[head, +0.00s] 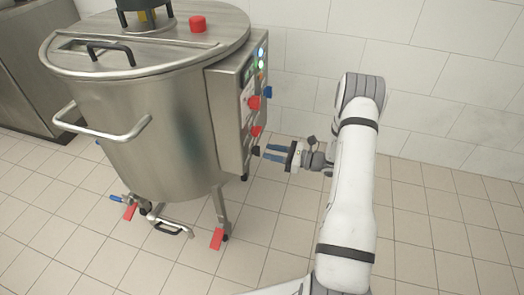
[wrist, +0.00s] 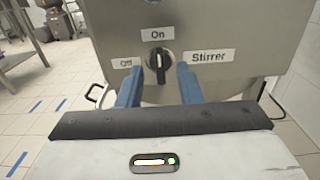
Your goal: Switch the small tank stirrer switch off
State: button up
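The stirrer switch (wrist: 159,62) is a black rotary knob on the steel control box in the wrist view. Its handle stands upright, toward the "On" label (wrist: 157,35). The "Off" label (wrist: 126,63) is to its left and the "Stirrer" label (wrist: 207,56) to its right. My gripper (wrist: 160,75) is open, with one blue finger on each side of the knob. I cannot tell whether the fingers touch it. In the head view my gripper (head: 267,152) points left at the lower part of the control box (head: 222,115) on the steel tank (head: 155,140).
Red knobs (head: 253,103) and lit buttons (head: 261,53) sit higher on the control box. A tiled wall (head: 430,60) stands behind. The tiled floor (head: 440,240) at right is clear.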

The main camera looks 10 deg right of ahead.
aim_at(257, 151)
jog(key=x, duration=0.4)
jog(key=shift+s, duration=0.1)
grip_shut()
